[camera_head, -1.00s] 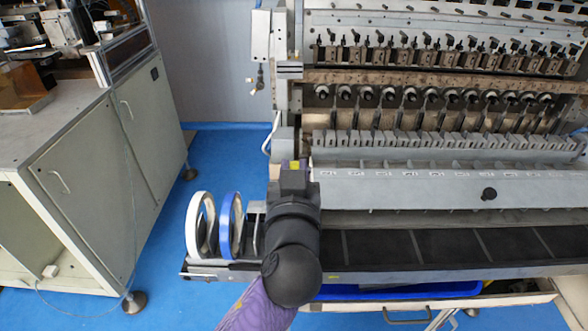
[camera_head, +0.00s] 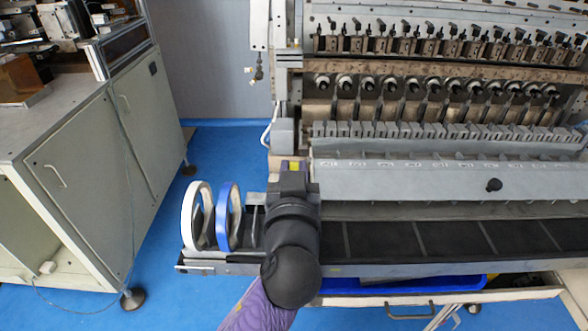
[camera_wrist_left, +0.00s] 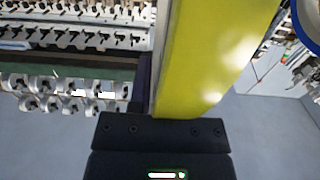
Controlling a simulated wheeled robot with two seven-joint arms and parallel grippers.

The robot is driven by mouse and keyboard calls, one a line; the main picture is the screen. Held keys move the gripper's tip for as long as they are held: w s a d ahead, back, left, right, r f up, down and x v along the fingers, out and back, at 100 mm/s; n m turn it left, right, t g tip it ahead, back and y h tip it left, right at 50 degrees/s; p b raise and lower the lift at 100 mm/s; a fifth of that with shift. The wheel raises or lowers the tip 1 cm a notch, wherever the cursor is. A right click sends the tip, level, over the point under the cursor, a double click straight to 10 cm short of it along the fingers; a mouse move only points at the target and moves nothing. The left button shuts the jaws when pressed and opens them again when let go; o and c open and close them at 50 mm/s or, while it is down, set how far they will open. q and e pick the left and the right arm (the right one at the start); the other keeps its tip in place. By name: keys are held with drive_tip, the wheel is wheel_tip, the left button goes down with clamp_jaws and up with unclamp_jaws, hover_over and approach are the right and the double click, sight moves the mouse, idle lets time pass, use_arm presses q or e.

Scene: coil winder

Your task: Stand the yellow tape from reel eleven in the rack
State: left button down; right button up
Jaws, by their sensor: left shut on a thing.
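My left gripper (camera_head: 292,180) is at the left end of the machine, just right of the rack (camera_head: 215,257). In the left wrist view, my left gripper (camera_wrist_left: 162,122) is shut on the yellow tape (camera_wrist_left: 215,50), which rises large and close from the jaws. In the head view, only a small yellow patch shows at the gripper; the arm hides the rest. The rack holds a white tape (camera_head: 188,217) and a blue tape (camera_head: 223,217), both upright. Slots with thin dividers to their right look empty, partly hidden by my arm. My right gripper is not in view.
The winding machine (camera_head: 400,185) with its row of spindles fills the right side. A dark tray (camera_head: 385,242) runs along its front, above an open drawer (camera_head: 410,300). A grey cabinet (camera_head: 85,190) stands at the left, with blue floor between.

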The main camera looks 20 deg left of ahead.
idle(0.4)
use_arm(q)
drive_tip(key=shift+f+b, duration=2.1)
drive_tip(key=shift+f, duration=0.25)
drive_tip(key=c, duration=0.8)
unclamp_jaws()
drive_tip(key=shift+c, duration=0.2)
